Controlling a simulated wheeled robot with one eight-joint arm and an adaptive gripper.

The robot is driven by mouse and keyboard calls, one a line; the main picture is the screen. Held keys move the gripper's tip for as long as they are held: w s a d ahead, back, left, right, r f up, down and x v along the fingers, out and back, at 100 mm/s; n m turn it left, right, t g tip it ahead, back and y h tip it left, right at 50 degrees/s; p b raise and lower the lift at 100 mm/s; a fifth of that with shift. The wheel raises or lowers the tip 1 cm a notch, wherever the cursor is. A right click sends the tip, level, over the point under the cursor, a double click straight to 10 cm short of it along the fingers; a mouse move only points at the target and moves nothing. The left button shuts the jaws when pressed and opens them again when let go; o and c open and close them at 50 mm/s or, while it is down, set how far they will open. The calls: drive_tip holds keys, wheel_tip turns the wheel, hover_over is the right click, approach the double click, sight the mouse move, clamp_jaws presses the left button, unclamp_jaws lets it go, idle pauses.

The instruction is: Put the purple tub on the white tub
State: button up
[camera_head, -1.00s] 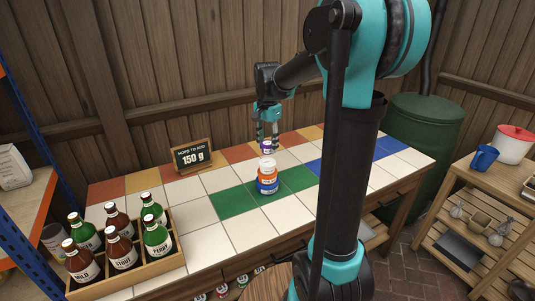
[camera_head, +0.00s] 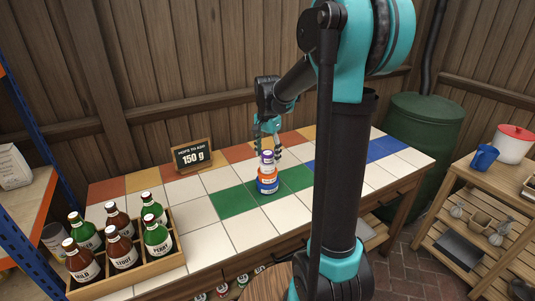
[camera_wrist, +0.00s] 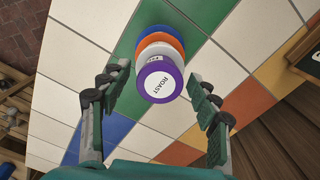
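The purple tub (camera_head: 267,155), with a white lid label reading ROAST, is on top of a stack on the tiled table. In the wrist view the purple tub (camera_wrist: 147,93) shows from above, seated on the white tub (camera_wrist: 148,57), whose side is partly hidden. Below the white tub are an orange tub (camera_head: 268,174) and a blue tub (camera_head: 267,187). The stack looks upright. My gripper (camera_head: 268,146) is just behind and above it, its fingers spread apart on either side of the purple tub, with gaps showing in the wrist view.
A wooden crate (camera_head: 165,266) of labelled bottles stands at the table's front left. A small board (camera_head: 193,156) reading 150 g stands at the back. The tiles around the stack are clear. A wooden shelf (camera_head: 455,200) stands at the right.

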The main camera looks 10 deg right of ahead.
sight(268, 153)
wheel_tip(268, 153, up, 12)
drive_tip(key=s+d+f+n+t, duration=0.1)
drive_tip(key=s+f+n, duration=0.2)
drive_tip(key=s+f, duration=0.4)
drive_tip(key=s+d+f+n+t, duration=0.1)
drive_tip(key=s+f+n, duration=0.2)
drive_tip(key=s+f, duration=0.4)
drive_tip(key=s+d+f+n+t, duration=0.2)
drive_tip(key=s+f+n, duration=0.2)
drive_tip(key=s+f, duration=0.4)
idle(0.4)
